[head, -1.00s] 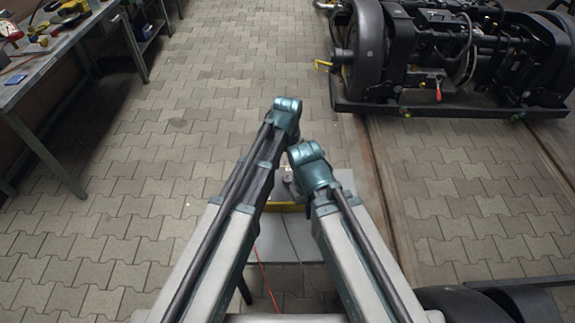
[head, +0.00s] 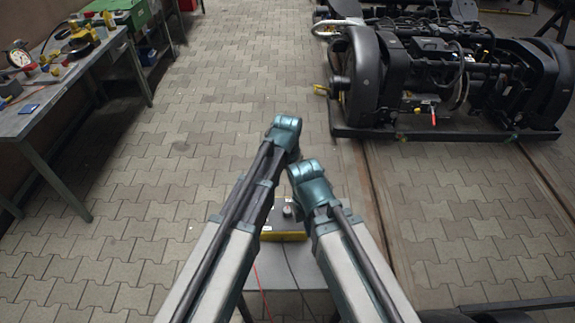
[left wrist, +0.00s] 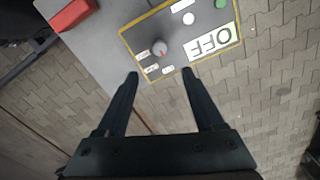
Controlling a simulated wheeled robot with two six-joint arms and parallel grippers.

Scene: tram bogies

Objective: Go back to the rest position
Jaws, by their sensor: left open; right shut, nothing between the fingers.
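In the left wrist view my left gripper (left wrist: 160,73) is open and empty. Its fingers point toward a yellow-edged control box (left wrist: 172,66) with a grey knob (left wrist: 160,48), a green button and a plate reading OFF, seen upside down. The fingertips show just short of the box's near edge; the gap in depth is unclear. In the head view the box (head: 268,237) shows partly, between my two arms. Both arms reach forward there, with teal joints at the ends. The fingers of both grippers are hidden in that view.
A black bogie (head: 440,85) sits on a frame over the rails at the right. A grey surface (head: 285,270) lies under the control box. Paved floor between is clear.

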